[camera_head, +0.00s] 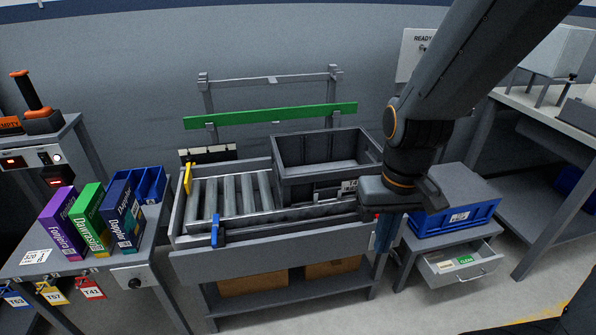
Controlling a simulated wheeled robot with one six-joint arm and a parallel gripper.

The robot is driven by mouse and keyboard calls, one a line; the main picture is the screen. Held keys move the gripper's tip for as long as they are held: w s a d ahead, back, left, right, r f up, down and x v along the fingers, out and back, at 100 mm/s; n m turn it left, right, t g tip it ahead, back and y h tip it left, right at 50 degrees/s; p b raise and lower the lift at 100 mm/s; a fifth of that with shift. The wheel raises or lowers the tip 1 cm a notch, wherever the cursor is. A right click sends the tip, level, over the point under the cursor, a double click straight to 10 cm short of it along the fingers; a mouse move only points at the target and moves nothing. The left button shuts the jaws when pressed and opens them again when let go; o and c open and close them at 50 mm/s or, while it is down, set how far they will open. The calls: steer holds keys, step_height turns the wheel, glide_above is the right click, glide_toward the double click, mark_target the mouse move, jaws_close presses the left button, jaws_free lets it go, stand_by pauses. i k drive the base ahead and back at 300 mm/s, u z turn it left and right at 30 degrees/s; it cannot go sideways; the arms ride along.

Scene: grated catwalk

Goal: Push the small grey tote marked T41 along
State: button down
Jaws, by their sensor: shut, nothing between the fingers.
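A grey open tote (298,189) sits at the right end of a short roller conveyor (230,196). It looks empty. A white label shows on its front wall, partly hidden by my gripper, so I cannot read it in full. My gripper (379,218) is shut and empty, pointing down at the tote's front right corner. I cannot tell whether it touches the tote.
Bare rollers lie left of the tote, with a yellow piece (187,179) and a blue piece (215,231) at the conveyor's edges. A green bar (270,115) runs behind. A blue crate (455,219) stands right, above an open drawer (458,267). Boxes (90,220) stand left.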

mark_target(315, 166)
steer(key=z, duration=0.15)
steer(key=i, duration=1.05)
steer(key=u, duration=0.05)
